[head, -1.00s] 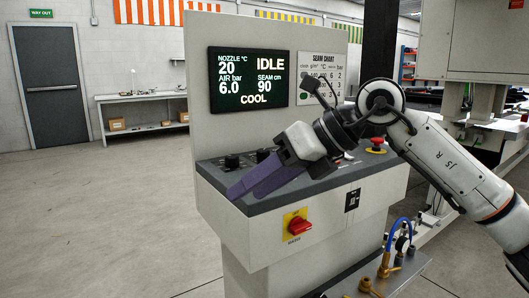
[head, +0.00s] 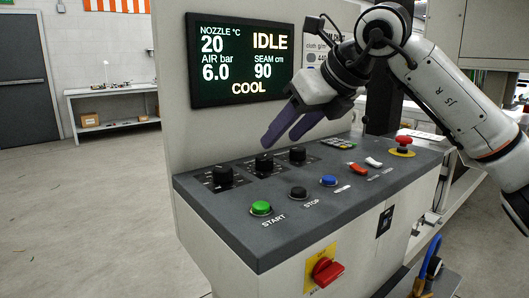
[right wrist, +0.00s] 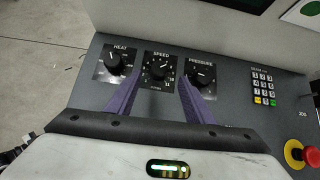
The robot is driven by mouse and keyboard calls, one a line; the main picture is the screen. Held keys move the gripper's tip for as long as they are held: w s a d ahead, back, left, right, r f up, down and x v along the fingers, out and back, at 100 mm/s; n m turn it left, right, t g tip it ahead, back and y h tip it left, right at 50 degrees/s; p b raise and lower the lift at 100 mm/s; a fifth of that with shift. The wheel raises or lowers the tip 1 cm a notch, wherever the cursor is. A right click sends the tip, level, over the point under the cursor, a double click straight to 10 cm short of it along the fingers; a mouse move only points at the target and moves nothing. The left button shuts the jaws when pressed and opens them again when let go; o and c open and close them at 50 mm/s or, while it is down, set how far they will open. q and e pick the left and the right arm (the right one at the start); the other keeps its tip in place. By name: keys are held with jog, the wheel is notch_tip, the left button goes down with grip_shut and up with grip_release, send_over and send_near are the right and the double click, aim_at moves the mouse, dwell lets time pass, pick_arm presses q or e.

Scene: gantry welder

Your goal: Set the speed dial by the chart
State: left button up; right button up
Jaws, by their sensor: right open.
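The speed dial (right wrist: 160,68) is a black knob on a scaled plate, between the heat dial (right wrist: 115,61) and the pressure dial (right wrist: 203,77). In the head view it is the middle black knob (head: 264,164). My right gripper (head: 277,141) has purple fingers and is open above the dials. In the right wrist view its fingers (right wrist: 158,92) stand either side of the speed dial's lower edge, apart from each other; I cannot tell if they touch anything. The seam chart (head: 314,68) is mostly hidden behind my right arm. My left gripper is out of view.
The screen (head: 240,60) reads IDLE, COOL, nozzle 20, air 6.0, seam 90. The panel also has a green start button (head: 261,208), a black stop button (head: 298,193), a keypad (right wrist: 263,88) and a red emergency button (head: 403,141). A red switch (head: 326,270) is on the front.

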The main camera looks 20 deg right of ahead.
aim_at(264, 157)
jog(key=x, duration=0.7)
jog(key=shift+s+f+b, duration=0.1)
jog(key=shift+f+b, duration=0.05)
jog(key=shift+b, duration=0.2)
jog(key=shift+w+a+f, duration=0.15)
jog(key=shift+w+f, duration=0.1)
jog(key=shift+w, duration=0.05)
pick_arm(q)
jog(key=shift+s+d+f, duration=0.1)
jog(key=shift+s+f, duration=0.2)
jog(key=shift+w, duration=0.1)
pick_arm(e)
jog(key=shift+c, duration=0.5)
